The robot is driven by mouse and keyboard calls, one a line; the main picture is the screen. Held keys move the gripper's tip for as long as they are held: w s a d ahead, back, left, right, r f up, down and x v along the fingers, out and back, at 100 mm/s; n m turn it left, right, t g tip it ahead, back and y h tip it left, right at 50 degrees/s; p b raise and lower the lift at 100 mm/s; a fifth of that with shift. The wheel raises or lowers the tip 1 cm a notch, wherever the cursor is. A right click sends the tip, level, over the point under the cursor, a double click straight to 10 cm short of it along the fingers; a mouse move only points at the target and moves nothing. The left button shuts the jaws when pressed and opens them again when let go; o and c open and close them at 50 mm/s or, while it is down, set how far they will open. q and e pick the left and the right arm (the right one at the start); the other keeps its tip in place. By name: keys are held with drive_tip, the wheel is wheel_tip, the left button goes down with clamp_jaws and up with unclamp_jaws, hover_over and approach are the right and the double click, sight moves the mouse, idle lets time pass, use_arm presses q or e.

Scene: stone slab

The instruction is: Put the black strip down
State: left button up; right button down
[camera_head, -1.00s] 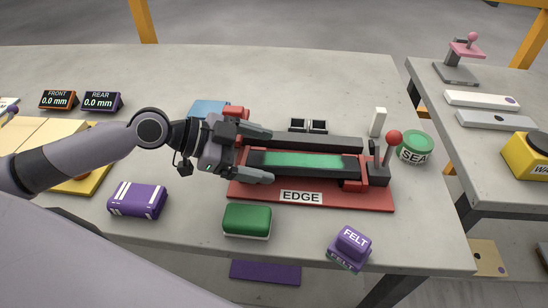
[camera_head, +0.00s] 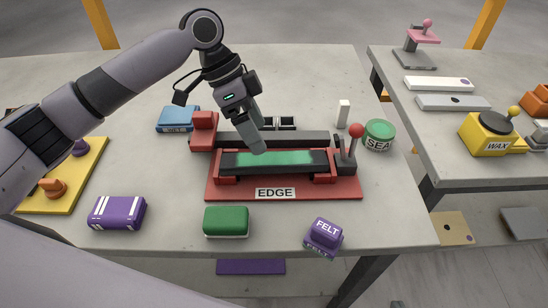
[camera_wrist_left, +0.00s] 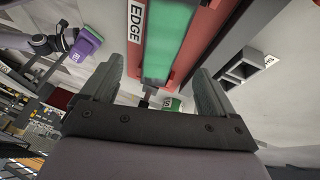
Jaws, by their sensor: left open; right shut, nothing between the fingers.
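The black strip (camera_head: 231,163) with a green top face lies level in the red fixture (camera_head: 222,190) labelled EDGE, in the head view. Its green face also shows between my fingers in the wrist view (camera_wrist_left: 167,45). My left gripper (camera_head: 257,143) is open above the fixture, fingers pointing down, covering part of the rear dark bar (camera_head: 300,138). Nothing is between its fingers, and they look apart from the strip. My right arm shows small at the left of the wrist view, with its gripper (camera_wrist_left: 60,38) shut and empty.
A red-knobbed lever (camera_head: 355,131) stands at the fixture's right end. A green block (camera_head: 226,221), a purple FELT block (camera_head: 324,234) and a purple striped block (camera_head: 117,212) lie in front. A blue block (camera_head: 177,119) and green SEA tin (camera_head: 379,135) stand behind.

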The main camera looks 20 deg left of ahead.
sight(274, 158)
use_arm(q)
drive_tip(key=x, duration=0.7)
drive_tip(key=shift+w+d+p, duration=0.1)
drive_tip(key=shift+w+p, duration=0.05)
drive_tip(key=shift+p, duration=0.2)
drive_tip(key=shift+c, duration=0.3)
drive_tip(key=shift+r, duration=0.2)
drive_tip(key=c, duration=1.5)
